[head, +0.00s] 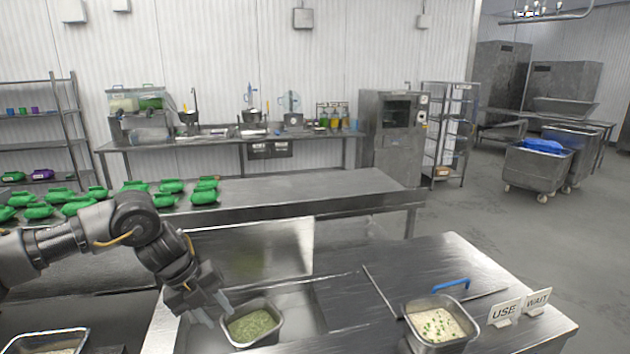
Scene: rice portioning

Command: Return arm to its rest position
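My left arm comes in from the left, and its gripper (216,309) hangs over the steel counter at the left edge of a metal pan (264,341) filled with green food. Its fingers look spread apart with nothing between them. Whether a finger touches the pan rim I cannot tell. A second metal pan (474,334) stands at the right of the counter, holding white rice with green bits. My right gripper is not in view.
A blue handle (452,285) lies behind the rice pan. "USE" (504,312) and "WAIT" (537,302) signs stand at the counter's right. Another pan (82,334) shows at lower left. Several green bundles (204,196) lie on the table behind. The counter's middle (350,298) is clear.

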